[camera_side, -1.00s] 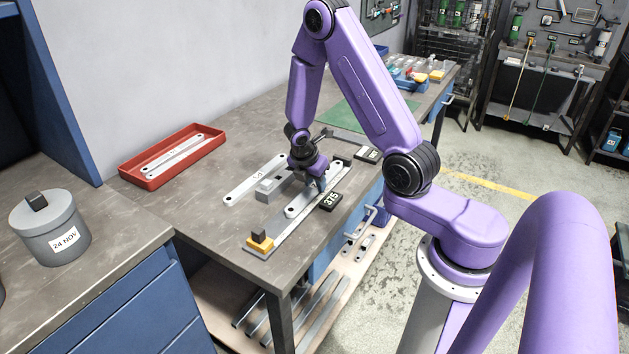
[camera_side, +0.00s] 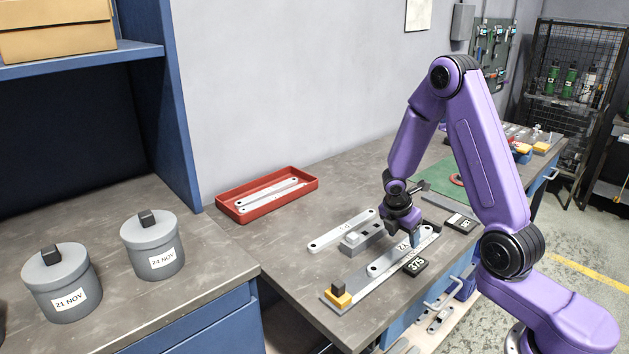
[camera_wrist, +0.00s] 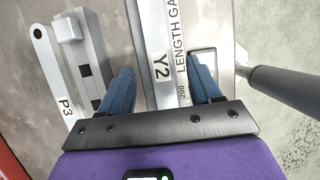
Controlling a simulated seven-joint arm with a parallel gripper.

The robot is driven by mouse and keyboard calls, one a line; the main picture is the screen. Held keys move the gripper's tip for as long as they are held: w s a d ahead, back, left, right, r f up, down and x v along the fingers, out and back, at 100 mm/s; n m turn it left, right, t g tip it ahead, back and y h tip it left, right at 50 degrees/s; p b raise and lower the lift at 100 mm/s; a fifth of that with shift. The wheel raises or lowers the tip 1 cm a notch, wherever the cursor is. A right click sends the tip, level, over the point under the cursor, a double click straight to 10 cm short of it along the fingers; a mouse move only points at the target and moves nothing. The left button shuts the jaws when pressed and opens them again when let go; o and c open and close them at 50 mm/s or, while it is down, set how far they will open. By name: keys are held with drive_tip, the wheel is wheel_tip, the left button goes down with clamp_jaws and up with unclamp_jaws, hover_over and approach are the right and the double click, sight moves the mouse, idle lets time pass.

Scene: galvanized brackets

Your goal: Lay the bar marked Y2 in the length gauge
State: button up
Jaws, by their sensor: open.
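The bar marked Y2 (camera_wrist: 160,68) is a flat pale metal strip. In the side view the bar (camera_side: 385,260) lies along the length gauge (camera_side: 347,304), its near end well short of the gauge's yellow and black end block (camera_side: 338,296). In the wrist view the gauge's lettered strip (camera_wrist: 181,42) runs along the bar's right side. My gripper (camera_wrist: 164,84) is open, its blue fingers on either side of the bar and lettered strip. In the side view my gripper (camera_side: 416,238) is low over the bar's far part, which it partly hides.
The bar marked P3 (camera_wrist: 55,75) lies to the left, beside a grey block (camera_wrist: 88,50). A red tray (camera_side: 268,207) holds more pale bars. A dark grey rod (camera_wrist: 290,95) sticks out at right.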

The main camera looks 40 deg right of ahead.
wheel_tip(320, 180, up, 4)
drive_tip(key=shift+w+r, duration=0.1)
drive_tip(key=shift+w, duration=0.05)
drive_tip(key=w+a+r, duration=0.5)
drive_tip(key=w+a, duration=0.2)
drive_tip(key=w, duration=0.3)
hover_over(330, 223)
drive_tip(key=a, duration=0.1)
drive_tip(key=shift+n, duration=0.3)
drive_tip(key=f, duration=0.9)
drive_tip(key=shift+s+a+f, duration=0.15)
drive_tip(key=shift+s+f, duration=0.25)
drive_tip(key=f, duration=0.4)
drive_tip(key=shift+w, duration=0.25)
drive_tip(key=s+a+v, duration=0.1)
drive_tip(key=v, duration=1.8)
drive_tip(key=shift+s+a+t, duration=0.3)
drive_tip(key=shift+a, duration=0.05)
drive_tip(key=shift+r, duration=0.1)
